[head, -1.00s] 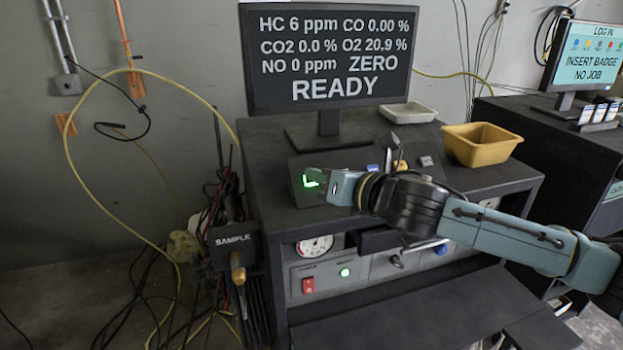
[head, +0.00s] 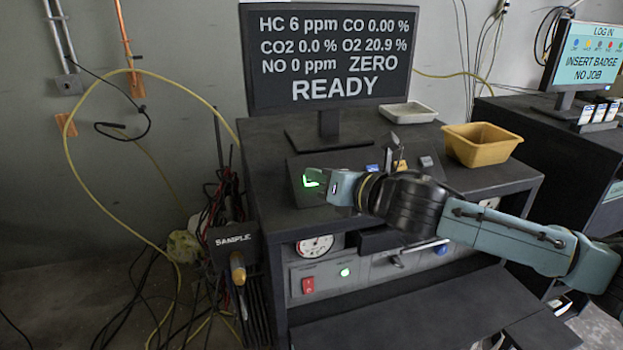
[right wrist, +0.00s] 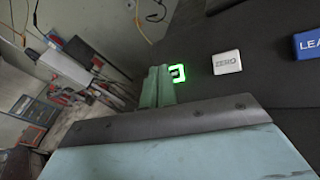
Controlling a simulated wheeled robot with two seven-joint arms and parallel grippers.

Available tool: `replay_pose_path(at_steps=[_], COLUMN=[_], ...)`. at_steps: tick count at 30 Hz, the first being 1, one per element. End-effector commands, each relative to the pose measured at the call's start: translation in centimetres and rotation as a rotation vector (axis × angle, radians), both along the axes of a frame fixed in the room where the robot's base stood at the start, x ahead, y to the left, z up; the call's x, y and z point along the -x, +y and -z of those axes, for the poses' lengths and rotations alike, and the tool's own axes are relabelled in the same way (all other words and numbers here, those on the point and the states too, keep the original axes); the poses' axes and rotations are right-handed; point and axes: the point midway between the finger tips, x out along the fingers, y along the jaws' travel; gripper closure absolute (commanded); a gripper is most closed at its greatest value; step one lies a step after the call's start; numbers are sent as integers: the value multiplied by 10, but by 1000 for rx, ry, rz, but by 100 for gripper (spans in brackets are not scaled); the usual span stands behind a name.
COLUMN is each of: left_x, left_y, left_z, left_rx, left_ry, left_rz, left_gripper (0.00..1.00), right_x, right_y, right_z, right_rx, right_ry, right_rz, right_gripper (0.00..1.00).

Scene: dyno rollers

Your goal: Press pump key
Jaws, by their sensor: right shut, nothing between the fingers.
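A green-lit key (head: 311,180) is at the left end of the dark key panel on the bench. It also shows in the right wrist view as a glowing green frame (right wrist: 178,74). Its label is partly covered, so I cannot read it. My right gripper (head: 328,183) is shut and empty, with its fingertips right at this key. In the right wrist view the closed fingers (right wrist: 160,84) overlap the key's left edge; I cannot tell whether they touch it. A white ZERO key (right wrist: 227,62) and a blue key (right wrist: 308,43) sit further right. My left gripper is not in view.
A monitor (head: 330,55) behind the panel reads ZERO and READY. A yellow tray (head: 481,145) and a pale dish (head: 408,112) stand on the bench. A SAMPLE box (head: 233,244) hangs at the bench's left side, among cables.

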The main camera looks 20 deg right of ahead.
Motion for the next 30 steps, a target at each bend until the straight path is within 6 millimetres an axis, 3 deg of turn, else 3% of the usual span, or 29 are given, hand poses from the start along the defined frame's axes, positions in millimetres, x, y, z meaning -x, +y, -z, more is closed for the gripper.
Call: replay_pose_path(at_steps=[30], left_x=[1], left_y=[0], left_z=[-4], left_rx=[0], left_ry=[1], left_rz=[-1], left_gripper=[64], right_x=[-6], right_y=[0], right_z=[7], right_rx=[0], right_ry=[1], right_rz=[0], right_gripper=[100])
